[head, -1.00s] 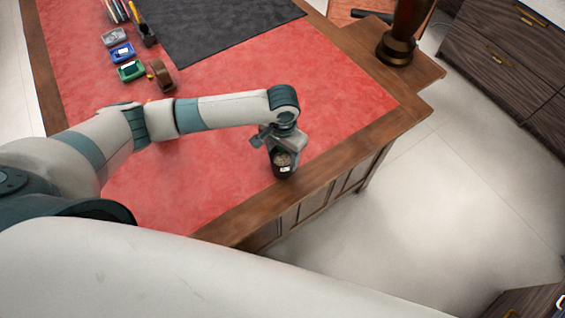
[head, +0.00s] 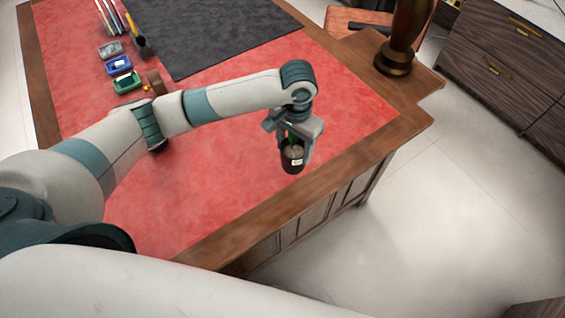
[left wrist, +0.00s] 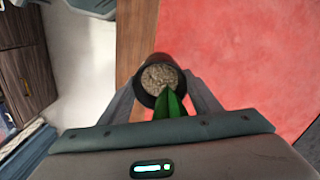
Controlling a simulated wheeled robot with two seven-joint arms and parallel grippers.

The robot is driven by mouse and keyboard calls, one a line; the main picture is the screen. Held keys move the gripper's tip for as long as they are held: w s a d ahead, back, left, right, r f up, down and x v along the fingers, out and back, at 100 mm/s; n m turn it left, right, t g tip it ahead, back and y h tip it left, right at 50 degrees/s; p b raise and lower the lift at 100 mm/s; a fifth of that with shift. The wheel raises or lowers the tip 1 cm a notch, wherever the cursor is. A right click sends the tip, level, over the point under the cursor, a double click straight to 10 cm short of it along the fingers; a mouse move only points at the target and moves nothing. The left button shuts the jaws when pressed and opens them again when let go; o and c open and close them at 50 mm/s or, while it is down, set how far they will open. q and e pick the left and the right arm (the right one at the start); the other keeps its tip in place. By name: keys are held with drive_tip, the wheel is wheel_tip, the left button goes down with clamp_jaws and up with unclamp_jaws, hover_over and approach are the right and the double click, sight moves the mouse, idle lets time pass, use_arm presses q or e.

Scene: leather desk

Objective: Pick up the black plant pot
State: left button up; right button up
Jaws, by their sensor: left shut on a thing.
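The black plant pot (head: 292,163) is small and dark, with a pale label on its side. In the left wrist view the pot (left wrist: 143,96) shows its round rim, grey-brown gravel and a green leaf. My left gripper (head: 294,146) is shut on the pot, with one finger on each side of it. The pot hangs roughly upright above the red desk top (head: 340,110); the exact height is hard to tell. My right gripper is not in view.
Small trays, among them a green one (head: 127,83) and a blue one (head: 118,65), lie at the back left with a tape roll (head: 155,83) beside them. A black mat (head: 215,30) lies behind.

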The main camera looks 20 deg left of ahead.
use_arm(q)
drive_tip(key=w+d+r+b, duration=0.2)
drive_tip(key=w+d+r, duration=0.2)
drive_tip(key=w+d, duration=0.1)
drive_tip(key=shift+w+r, duration=0.3)
drive_tip(key=shift+w, duration=0.1)
drive_tip(key=shift+s+f, duration=0.1)
